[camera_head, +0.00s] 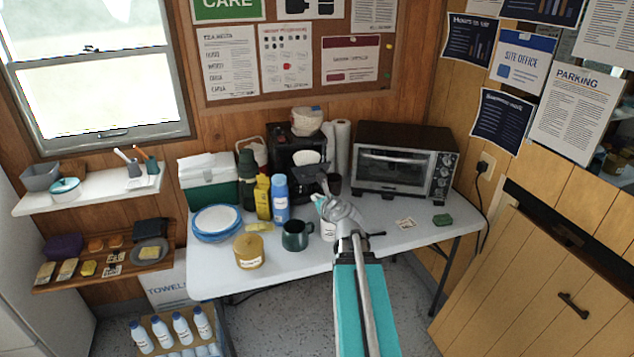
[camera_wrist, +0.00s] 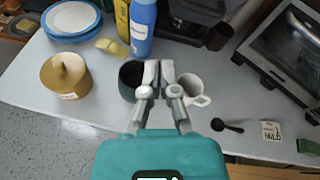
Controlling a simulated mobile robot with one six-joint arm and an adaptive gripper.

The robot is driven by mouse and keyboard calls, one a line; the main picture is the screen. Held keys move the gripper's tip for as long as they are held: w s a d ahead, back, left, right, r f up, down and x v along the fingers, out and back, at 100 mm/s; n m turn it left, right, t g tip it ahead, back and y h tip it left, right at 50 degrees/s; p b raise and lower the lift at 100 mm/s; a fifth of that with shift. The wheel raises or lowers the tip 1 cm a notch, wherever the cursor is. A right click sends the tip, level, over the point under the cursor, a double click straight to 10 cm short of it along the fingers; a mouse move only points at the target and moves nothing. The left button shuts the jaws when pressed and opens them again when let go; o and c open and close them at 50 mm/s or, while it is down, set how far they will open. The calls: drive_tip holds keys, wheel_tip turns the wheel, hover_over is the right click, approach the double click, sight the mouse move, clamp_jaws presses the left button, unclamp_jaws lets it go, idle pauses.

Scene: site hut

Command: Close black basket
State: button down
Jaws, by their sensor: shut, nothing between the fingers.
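A black coffee maker (camera_head: 282,158) stands at the back of the white table. A white oval thing, which looks like a paper filter (camera_head: 306,157), shows at its front; this is probably the black basket standing out from the machine, but I cannot tell clearly. My gripper (camera_head: 322,190) is in front of the machine, apart from it, above the table. In the wrist view my gripper (camera_wrist: 160,70) is shut and empty, its fingers over a dark green mug (camera_wrist: 130,78) and a white mug (camera_wrist: 190,86). Only the coffee maker's lower part (camera_wrist: 190,18) shows there; the basket is out of view.
A blue bottle (camera_head: 281,200), a yellow box (camera_head: 263,198) and a tan canister (camera_head: 249,252) stand left of my gripper. A dark brown cup (camera_wrist: 218,37) stands by the coffee maker. A toaster oven (camera_head: 395,172) is on the right.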

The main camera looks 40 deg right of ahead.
sight(304, 157)
drive_tip(key=d+m, duration=0.1)
drive_tip(key=s+d+m+h, duration=0.1)
drive_tip(key=d, duration=0.1)
drive_tip(key=d+r+m+h, duration=0.1)
drive_tip(key=m, duration=0.1)
drive_tip(key=shift+s+d+t, duration=0.2)
drive_tip(key=shift+s+t, duration=0.1)
drive_tip(key=shift+w, duration=0.1)
drive_tip(key=b+x, duration=0.3)
drive_tip(key=x, duration=1.1)
drive_tip(key=shift+f, duration=0.1)
drive_tip(key=r+x, duration=0.1)
drive_tip(key=x, duration=0.8)
drive_tip(key=r+x, duration=0.1)
drive_tip(key=x, duration=0.3)
drive_tip(key=shift+w+d+r, duration=0.25)
drive_tip(key=shift+w, duration=0.25)
drive_tip(key=shift+r, duration=0.15)
drive_tip(key=shift+w, duration=0.1)
